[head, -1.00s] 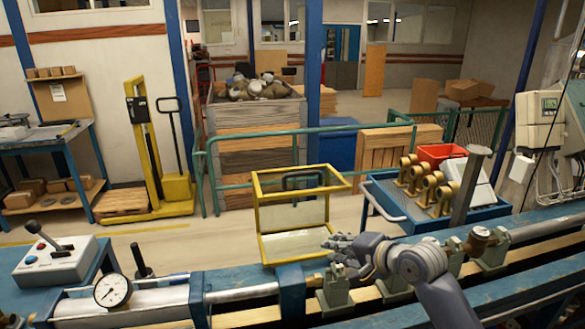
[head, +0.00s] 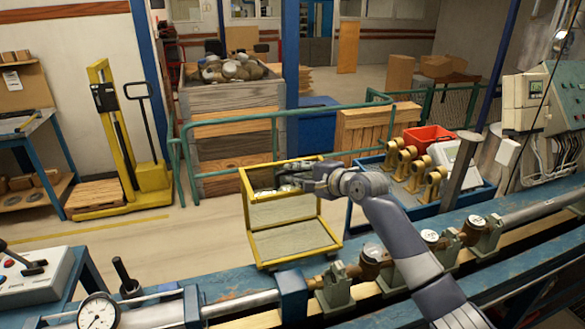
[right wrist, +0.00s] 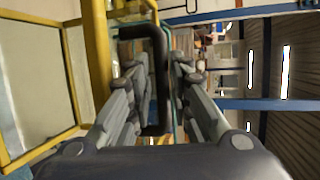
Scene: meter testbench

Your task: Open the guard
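The guard (head: 292,241) is a yellow frame with clear panels, standing behind the blue bench rail in the head view. Its yellow frame (right wrist: 99,60) and a clear panel (right wrist: 38,80) fill the left of the right wrist view. The black guard handle (right wrist: 157,80) stands between the fingers of my right gripper (right wrist: 160,75). These fingers are spread, with a gap beside the handle, so the gripper looks open around it. In the head view my right gripper (head: 290,182) is at the guard's upper part and hides most of the handle. My left gripper is not in view.
Round meters (head: 374,255) sit in the bench line under my right arm. A pressure gauge (head: 97,312) and a control box (head: 33,275) are at lower left. A blue cart (head: 430,209) with brass parts stands right of the guard. Floor left of the guard is clear.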

